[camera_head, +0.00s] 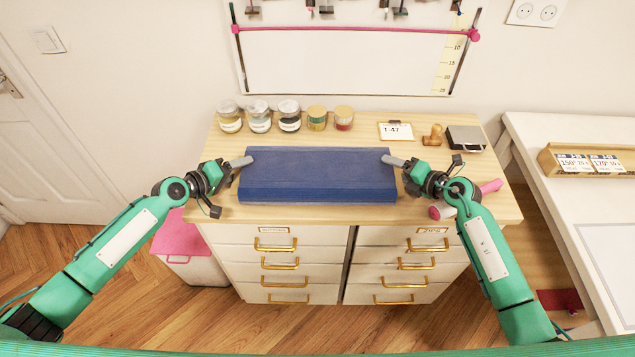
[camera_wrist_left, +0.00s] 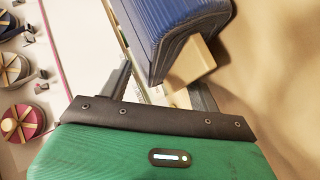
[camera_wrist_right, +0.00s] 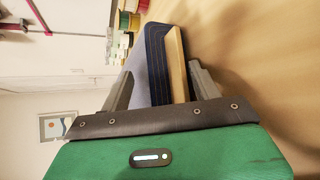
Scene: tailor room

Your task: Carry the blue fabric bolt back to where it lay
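The blue fabric bolt (camera_head: 315,175) lies lengthwise across the top of the wooden dresser (camera_head: 375,215). My left gripper (camera_head: 241,162) is at its left end. In the left wrist view, its spread fingers (camera_wrist_left: 160,88) stand around the pale wooden core (camera_wrist_left: 194,60) of the bolt (camera_wrist_left: 180,25), with a gap visible on one side. My right gripper (camera_head: 396,161) is at the right end. In the right wrist view, its spread fingers (camera_wrist_right: 160,88) straddle the bolt end (camera_wrist_right: 155,62) and its wooden core; contact with the fingers is hard to tell.
Several lidded jars (camera_head: 288,116) stand behind the bolt at the left. A price card (camera_head: 396,131), a wooden stamp (camera_head: 433,135) and a dark-topped box (camera_head: 466,138) stand at the back right. A pink-handled item (camera_head: 441,212) lies near my right wrist. A white table (camera_head: 560,130) is at right.

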